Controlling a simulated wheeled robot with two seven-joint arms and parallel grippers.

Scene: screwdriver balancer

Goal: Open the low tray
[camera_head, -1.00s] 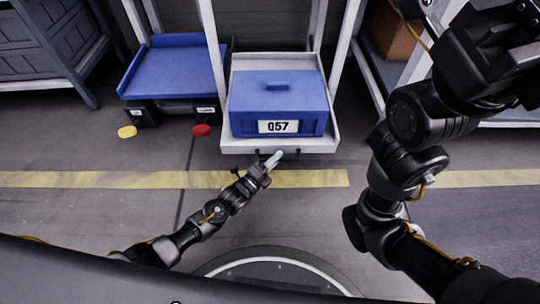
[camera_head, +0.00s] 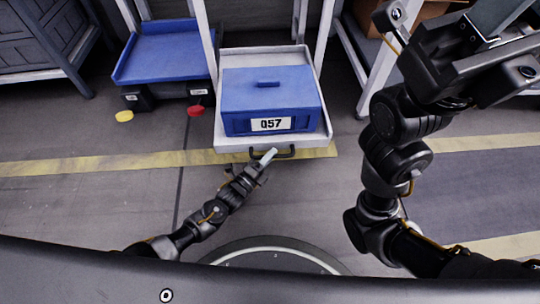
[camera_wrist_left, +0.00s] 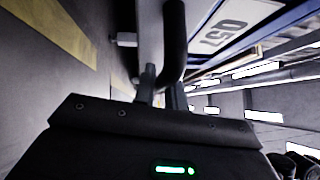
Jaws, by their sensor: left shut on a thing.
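The low tray (camera_head: 218,120) is a white, shallow tray on a white rack. A dark bar handle (camera_head: 287,153) is on the tray's front edge. My left gripper (camera_head: 268,156) is shut on this handle at its left part. In the left wrist view the dark handle (camera_wrist_left: 175,40) runs down to the fingers (camera_wrist_left: 162,85), and part of it is hidden there. The tray sticks out of the rack, its front over the yellow floor strip. My right gripper (camera_head: 455,60) is raised at the upper right, its fingertips unclear.
A blue tray (camera_head: 165,62) on a rack stands at the left, with black bins (camera_head: 137,98) below. A yellow disc (camera_head: 124,116) and a red disc (camera_head: 195,111) lie on the floor. A grey cabinet stands far left. The floor before the tray is clear.

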